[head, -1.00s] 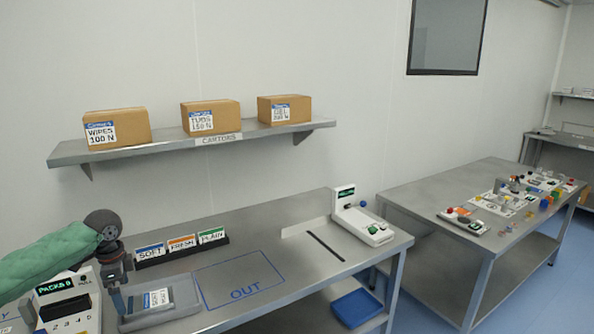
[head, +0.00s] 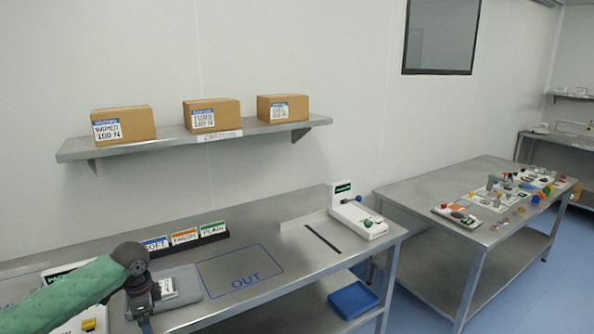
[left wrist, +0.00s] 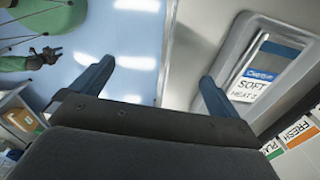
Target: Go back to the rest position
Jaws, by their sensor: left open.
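My left gripper (left wrist: 157,76) is open and empty; nothing is between its fingers in the left wrist view. In the head view it (head: 146,317) points down at the front of the bench, by the near left side of the grey tray (head: 188,277). A pack with a white and blue label reading SOFT (left wrist: 264,70) lies in that tray and is partly hidden by my arm in the head view. My right gripper (left wrist: 47,56) shows small at the left of the left wrist view, on a green sleeve; its fingers are too small to judge.
Label cards SOFT, FRESH and PLAIN stand in a black holder (head: 222,238) behind the tray. The blue OUT outline (head: 242,268) is empty. A white device (head: 357,219) stands at the bench's right end. Cartons sit on the wall shelf (head: 270,136). A second table (head: 420,203) carries small parts.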

